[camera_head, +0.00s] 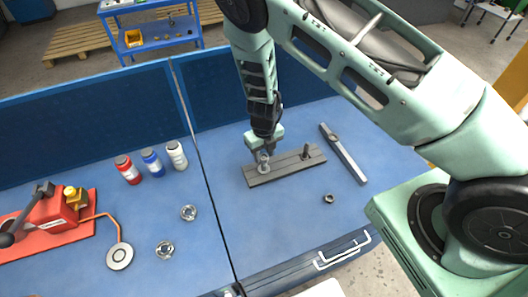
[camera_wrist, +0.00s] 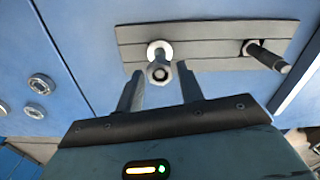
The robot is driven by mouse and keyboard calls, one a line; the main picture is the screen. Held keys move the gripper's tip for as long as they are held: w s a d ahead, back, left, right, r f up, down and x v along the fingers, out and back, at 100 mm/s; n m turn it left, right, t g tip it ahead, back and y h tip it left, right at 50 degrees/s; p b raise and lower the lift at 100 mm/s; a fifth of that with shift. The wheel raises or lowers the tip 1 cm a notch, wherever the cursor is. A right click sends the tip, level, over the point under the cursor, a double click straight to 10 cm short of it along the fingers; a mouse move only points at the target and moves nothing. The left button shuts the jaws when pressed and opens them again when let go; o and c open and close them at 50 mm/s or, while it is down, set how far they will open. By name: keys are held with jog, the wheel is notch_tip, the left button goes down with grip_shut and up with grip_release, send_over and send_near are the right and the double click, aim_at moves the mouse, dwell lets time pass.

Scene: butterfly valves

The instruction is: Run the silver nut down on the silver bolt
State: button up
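The silver bolt (camera_head: 263,167) stands at the left end of a dark grey plate (camera_head: 285,172). In the wrist view its pale round base (camera_wrist: 160,45) rests on the plate. The silver nut (camera_wrist: 158,73) shows at the bolt's near end, in line with it; how far it is threaded I cannot tell. My gripper (camera_wrist: 160,72) points down at the bolt, its two fingers spread on either side of the nut, with a gap visible at each side. In the head view my gripper (camera_head: 263,150) partly hides the bolt's top and the nut.
A dark bolt (camera_head: 305,152) stands at the plate's right end. A dark nut (camera_head: 328,198) lies in front, and a long grey bar-like tool (camera_head: 343,153) lies to the right. Bottles (camera_head: 152,162), round metal parts (camera_head: 188,213) and a red device (camera_head: 50,220) occupy the left.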

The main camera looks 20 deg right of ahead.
jog(key=shift+f+n+b, duration=0.1)
jog(key=shift+n+b, duration=0.35)
jog(key=shift+n, duration=0.75)
jog(key=n+b, duration=0.1)
jog(key=n, duration=0.2)
jog(key=shift+n, duration=0.4)
jog(key=n+b, duration=0.1)
jog(key=n, duration=0.3)
jog(key=n+b, duration=0.1)
jog(key=n, duration=0.2)
jog(key=shift+n, duration=0.4)
jog(key=n+b, duration=0.1)
jog(key=n, duration=0.5)
jog(key=n+b, duration=0.1)
jog(key=n, duration=0.3)
jog(key=c, duration=0.8)
